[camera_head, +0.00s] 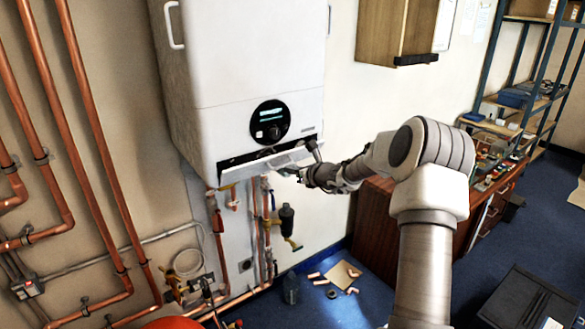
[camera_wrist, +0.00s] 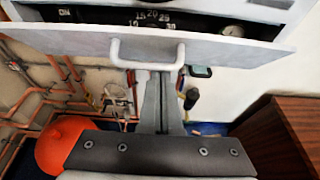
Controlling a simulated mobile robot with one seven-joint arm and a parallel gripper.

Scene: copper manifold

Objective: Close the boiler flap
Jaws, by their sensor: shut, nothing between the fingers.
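The boiler (camera_head: 250,75) is a white box on the wall with a round dark dial on its front. Its flap (camera_head: 236,172) is a white panel along the bottom front; it hangs open, with a dark gap above it. In the wrist view the flap (camera_wrist: 225,52) spans the top, with a white U-shaped handle (camera_wrist: 148,66) on it. My gripper (camera_head: 282,171) is at the flap's right part. In the wrist view my gripper's fingers (camera_wrist: 160,76) are shut and empty, their tips just by the handle; I cannot tell whether they touch it.
Copper pipes (camera_head: 70,130) run down the wall at left. Valves and pipes (camera_head: 262,225) hang below the boiler. A wooden cabinet (camera_wrist: 272,138) stands at right. An orange round object (camera_wrist: 62,143) is at lower left. The blue floor holds loose fittings.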

